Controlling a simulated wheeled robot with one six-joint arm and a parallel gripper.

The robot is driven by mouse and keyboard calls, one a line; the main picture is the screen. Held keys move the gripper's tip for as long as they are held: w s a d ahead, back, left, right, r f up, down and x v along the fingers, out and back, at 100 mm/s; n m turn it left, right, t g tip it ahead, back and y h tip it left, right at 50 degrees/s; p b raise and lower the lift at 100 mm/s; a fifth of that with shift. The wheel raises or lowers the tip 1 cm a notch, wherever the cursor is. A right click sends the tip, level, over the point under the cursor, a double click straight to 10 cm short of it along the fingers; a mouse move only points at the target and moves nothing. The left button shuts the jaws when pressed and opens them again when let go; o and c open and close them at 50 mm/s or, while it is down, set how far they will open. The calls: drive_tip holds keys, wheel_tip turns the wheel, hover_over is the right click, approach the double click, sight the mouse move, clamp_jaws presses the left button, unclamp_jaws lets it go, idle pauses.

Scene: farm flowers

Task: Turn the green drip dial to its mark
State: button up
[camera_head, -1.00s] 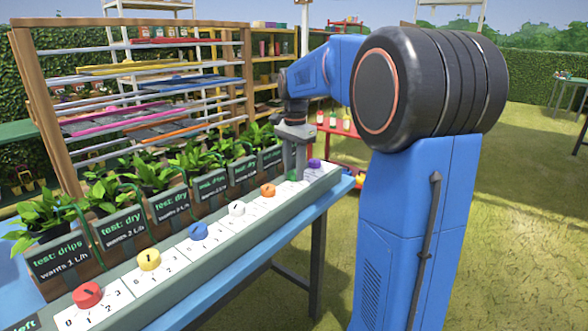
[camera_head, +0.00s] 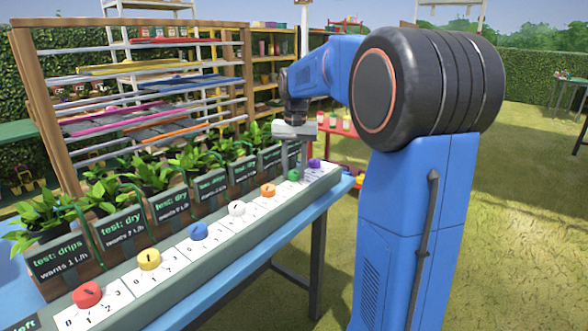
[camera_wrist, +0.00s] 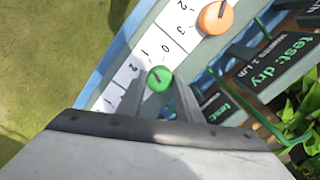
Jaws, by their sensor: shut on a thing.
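The green drip dial (camera_head: 294,175) sits near the far end of the grey dial rail, between the orange dial and the purple dial. In the wrist view the green dial (camera_wrist: 159,79) is round with a short dark pointer line, beside a white scale card (camera_wrist: 127,72) with black numerals. My gripper (camera_head: 293,168) points down over it, one finger on either side. In the wrist view my gripper (camera_wrist: 158,88) is shut on the green dial. The fingers cover part of the card, and I cannot make out the dial's mark.
Red (camera_head: 87,295), yellow (camera_head: 149,259), blue (camera_head: 198,231), white (camera_head: 236,209) and orange (camera_head: 268,190) dials line the rail towards me. A purple dial (camera_head: 314,163) stands close beyond. Potted plants with dark signs (camera_head: 122,226) line the rail's left side.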

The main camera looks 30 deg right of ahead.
sight(295, 172)
drive_tip(key=n, duration=0.3)
drive_tip(key=shift+n, duration=2.2)
drive_tip(key=o, duration=1)
drive_tip(key=shift+o, duration=0.2)
wheel_tip(295, 172, up, 17)
drive_tip(key=shift+d+r, duration=0.2)
